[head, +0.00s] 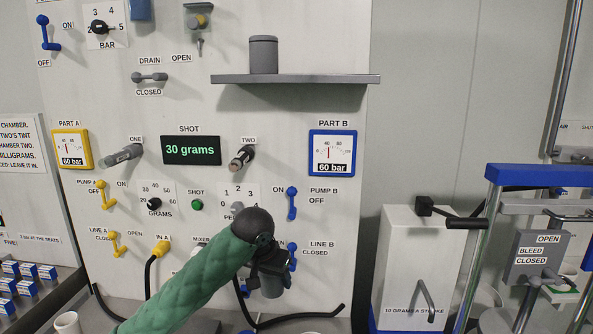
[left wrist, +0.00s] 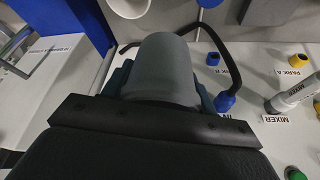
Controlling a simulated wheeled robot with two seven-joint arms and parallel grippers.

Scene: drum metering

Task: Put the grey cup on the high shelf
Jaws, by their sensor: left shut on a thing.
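My left gripper (head: 268,268) is shut on a grey cup (head: 271,287) in front of the lower part of the panel, beside the Line B lever. My green-sleeved arm hides part of the panel there. In the left wrist view the grey cup (left wrist: 165,68) fills the middle, between the jaws. The high shelf (head: 300,79) is a grey ledge on the upper panel, well above the gripper. A darker grey canister (head: 263,55) stands upright on the shelf's left half. My right gripper is in neither view.
The shelf's right half is bare. Knobs One (head: 122,155) and Two (head: 242,158) and the blue-framed Part B gauge (head: 332,143) sit below the shelf. The blue Pump B lever (head: 291,203) is above the gripper. Black hoses run below. A white pump box (head: 412,260) stands to the right.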

